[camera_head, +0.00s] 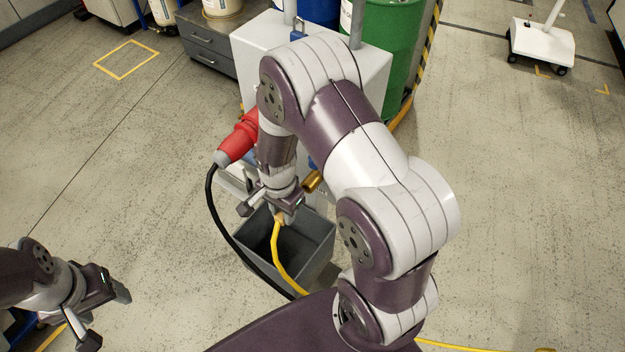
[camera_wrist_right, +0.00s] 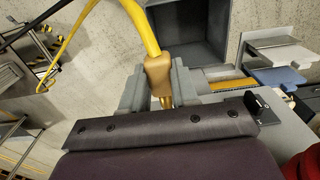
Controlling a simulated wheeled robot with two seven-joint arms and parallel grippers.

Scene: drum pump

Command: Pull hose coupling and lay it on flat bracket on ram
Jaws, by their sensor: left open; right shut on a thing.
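In the head view my right gripper (camera_head: 283,207) points down in front of the pale pump cabinet (camera_head: 335,75). It is shut on the hose coupling, a tan sleeve with a brass tip, best seen in the right wrist view (camera_wrist_right: 158,75) between the two grey fingers. The yellow hose (camera_head: 275,245) runs from the coupling. A brass fitting (camera_head: 313,181) shows beside the gripper and looks apart from the held coupling. A light grey flat plate (camera_wrist_right: 280,56) shows in the wrist view; I cannot tell whether it is the bracket. My left gripper (camera_head: 106,314) is open and empty, low at left.
A grey open bin (camera_head: 318,238) stands below my right gripper. A red plug (camera_head: 238,141) with a black cable (camera_head: 215,215) sits left of my right wrist. A green drum (camera_head: 392,50) stands behind the cabinet.

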